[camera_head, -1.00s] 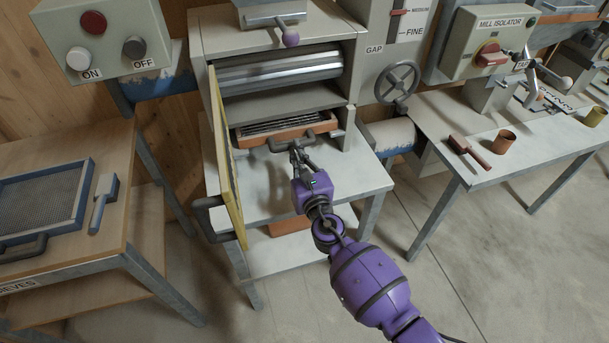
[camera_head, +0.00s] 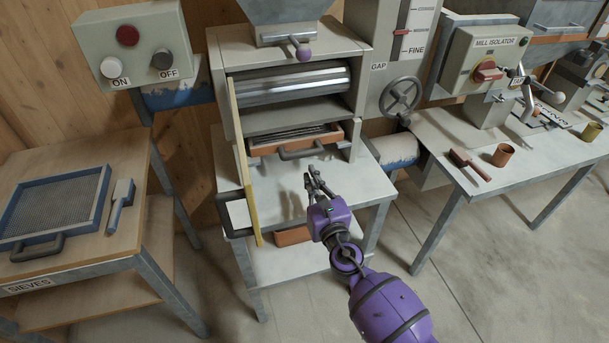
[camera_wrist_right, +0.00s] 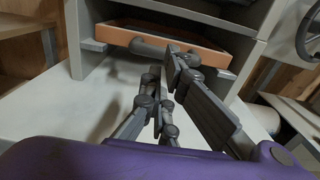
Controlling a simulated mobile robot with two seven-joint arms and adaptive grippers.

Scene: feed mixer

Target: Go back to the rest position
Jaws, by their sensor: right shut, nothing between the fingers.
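My right gripper (camera_head: 316,182) is on the purple arm, in front of the mill and above its grey table. It is shut and empty, apart from the dark drawer handle in the head view. In the right wrist view the gripper (camera_wrist_right: 165,75) shows close up, with the orange sieve drawer (camera_wrist_right: 170,42) beyond it. In the head view the orange-framed drawer (camera_head: 265,147) sits in the mill's lower opening, its dark handle (camera_head: 302,153) facing me. My left gripper is not in view.
The mill's yellow-edged door (camera_head: 246,170) stands open left of my right arm. A wooden bench at left holds a blue sieve (camera_head: 55,205) and a brush (camera_head: 121,203). The right table (camera_head: 455,192) holds a brush and cups. Floor at lower right is clear.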

